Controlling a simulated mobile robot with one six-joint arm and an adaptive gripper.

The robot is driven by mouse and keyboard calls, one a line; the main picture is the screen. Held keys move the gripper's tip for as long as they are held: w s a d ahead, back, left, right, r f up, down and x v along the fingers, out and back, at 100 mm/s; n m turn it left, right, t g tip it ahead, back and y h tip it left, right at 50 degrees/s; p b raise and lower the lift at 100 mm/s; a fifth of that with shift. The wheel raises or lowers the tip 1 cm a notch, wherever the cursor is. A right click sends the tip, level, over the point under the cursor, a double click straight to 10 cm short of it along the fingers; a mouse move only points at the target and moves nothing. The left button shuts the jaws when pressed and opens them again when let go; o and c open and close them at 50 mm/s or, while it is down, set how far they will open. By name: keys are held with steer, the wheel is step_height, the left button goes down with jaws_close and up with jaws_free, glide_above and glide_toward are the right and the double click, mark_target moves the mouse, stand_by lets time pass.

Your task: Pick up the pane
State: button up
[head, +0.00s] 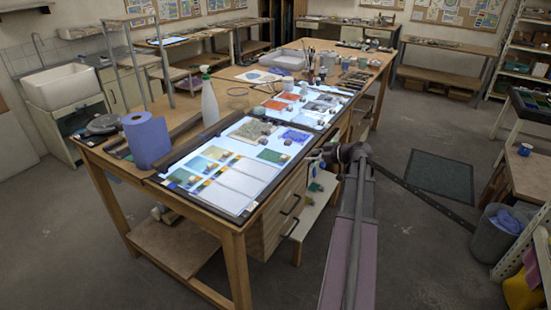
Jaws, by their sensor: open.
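Several flat panes lie on the lit light table (232,205) along the near side of the wooden bench. Among them are a pale patterned pane (252,130), a blue pane (295,135) and a green pane (273,156). Small grey blocks stand on or beside some of them. I cannot tell which one is the task's pane. Orange and grey pieces (277,104) lie farther back on the lit surface. My arm reaches up from the bottom right of centre to the bench's right side. I cannot make out my gripper's fingers in this view.
A blue paper roll (147,140) and a white spray bottle (209,98) stand along the light table's left edge. Jars and brushes (322,68) crowd the bench's far part. A grey bin (499,233) stands at the right. Open floor (425,265) lies right of the bench.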

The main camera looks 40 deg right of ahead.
steer(key=b, duration=0.3)
glide_toward(283, 156)
steer(key=x, duration=0.4)
steer(key=shift+w+f, duration=0.1)
steer(key=shift+f, duration=0.3)
steer(key=shift+w+a, duration=0.1)
steer(key=shift+w, duration=0.25)
steer(key=shift+w+f, duration=0.1)
steer(key=shift+b+x, duration=0.95)
steer(key=shift+x, duration=1.6)
steer(key=shift+r, duration=0.25)
jaws_close()
